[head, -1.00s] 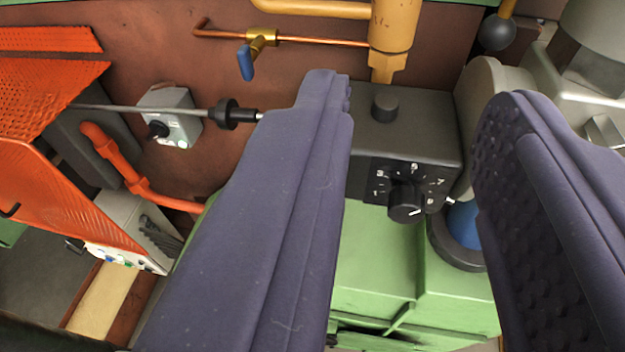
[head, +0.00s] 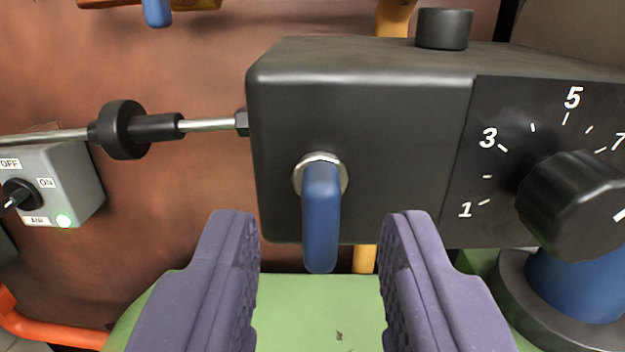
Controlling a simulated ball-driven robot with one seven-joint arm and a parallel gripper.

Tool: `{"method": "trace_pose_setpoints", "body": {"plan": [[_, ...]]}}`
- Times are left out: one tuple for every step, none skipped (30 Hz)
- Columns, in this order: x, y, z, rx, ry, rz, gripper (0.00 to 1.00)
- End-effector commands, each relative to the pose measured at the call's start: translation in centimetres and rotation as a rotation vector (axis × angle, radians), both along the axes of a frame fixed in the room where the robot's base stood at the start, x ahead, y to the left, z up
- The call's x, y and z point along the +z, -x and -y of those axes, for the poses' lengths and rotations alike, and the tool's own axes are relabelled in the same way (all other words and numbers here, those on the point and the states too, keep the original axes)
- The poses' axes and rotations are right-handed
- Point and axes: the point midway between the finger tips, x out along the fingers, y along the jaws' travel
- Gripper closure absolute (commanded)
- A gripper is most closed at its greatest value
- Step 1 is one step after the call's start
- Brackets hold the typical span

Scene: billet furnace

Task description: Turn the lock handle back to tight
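The lock handle is a blue lever (head: 321,215) on a silver collar on the front of a black box (head: 360,140). It hangs pointing straight down. My gripper (head: 318,235) is open, with one purple finger to the left of the lever and one to the right. The lever's lower end lies between the fingertips in the picture, with a clear gap on both sides. I see no contact. A black numbered dial (head: 575,205) sits on the box's right part, its white pointer partly cut off at the picture's edge.
A grey switch box (head: 65,185) marked OFF, ON and AIR, with a lit green lamp, is at left. A metal rod with a black collar (head: 122,130) runs into the black box. A green surface (head: 300,310) lies below, and an orange pipe (head: 50,330) at lower left.

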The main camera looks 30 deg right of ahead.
Motion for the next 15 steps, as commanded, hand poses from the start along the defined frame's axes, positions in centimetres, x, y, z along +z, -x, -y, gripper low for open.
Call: {"method": "trace_pose_setpoints", "body": {"plan": [[-0.1,-0.6,0.4,0.0,0.0,0.0,0.62],[-0.1,-1.0,0.5,0.001,-0.001,0.001,0.62],[-0.1,-1.3,0.7,0.001,-0.001,0.0,0.62],[0.0,-1.5,0.9,0.001,0.0,0.0,0.62],[0.0,-1.7,1.0,0.001,0.0,0.0,0.62],[0.0,-1.8,1.0,0.001,0.0,0.0,0.62],[0.0,-1.9,1.1,0.0,0.0,0.0,0.62],[0.0,-1.9,1.1,0.0,0.0,0.0,0.62],[0.0,-1.9,1.1,0.0,0.0,0.0,0.62],[0.0,-1.9,1.1,0.0,0.0,0.0,0.62],[0.0,-1.9,1.1,0.0,0.0,0.0,0.62],[0.1,-1.9,1.1,0.0,0.0,0.0,0.62],[0.1,-1.9,1.1,0.0,0.0,0.0,0.62],[0.1,-1.9,1.1,0.0,0.0,0.0,0.64],[0.1,-1.9,1.1,0.0,0.0,0.0,0.73]]}}
